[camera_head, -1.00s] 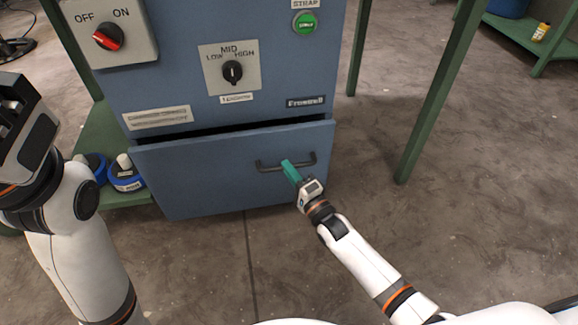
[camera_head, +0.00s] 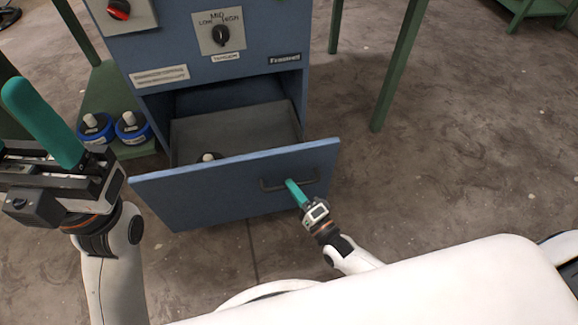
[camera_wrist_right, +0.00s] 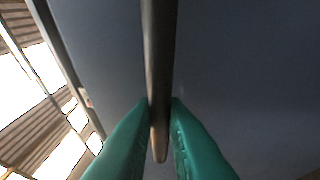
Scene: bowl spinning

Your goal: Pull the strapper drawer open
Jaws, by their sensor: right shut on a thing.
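The strapper drawer (camera_head: 225,182) has a blue front and stands well out of the blue cabinet (camera_head: 175,45), so its grey inside shows. A small light knob-like top (camera_head: 208,157) shows inside, mostly hidden by the drawer front. The dark handle (camera_head: 272,184) sits on the front's right half. My right gripper (camera_head: 291,186) is shut on this handle. In the right wrist view the green fingers (camera_wrist_right: 160,125) press on both sides of the handle bar (camera_wrist_right: 160,60). My left gripper (camera_head: 45,125) is raised at the left, away from the drawer; one green finger shows clearly, and its opening is unclear.
The cabinet carries a black selector knob (camera_head: 221,35) and a red switch (camera_head: 119,8). The floor at right is clear.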

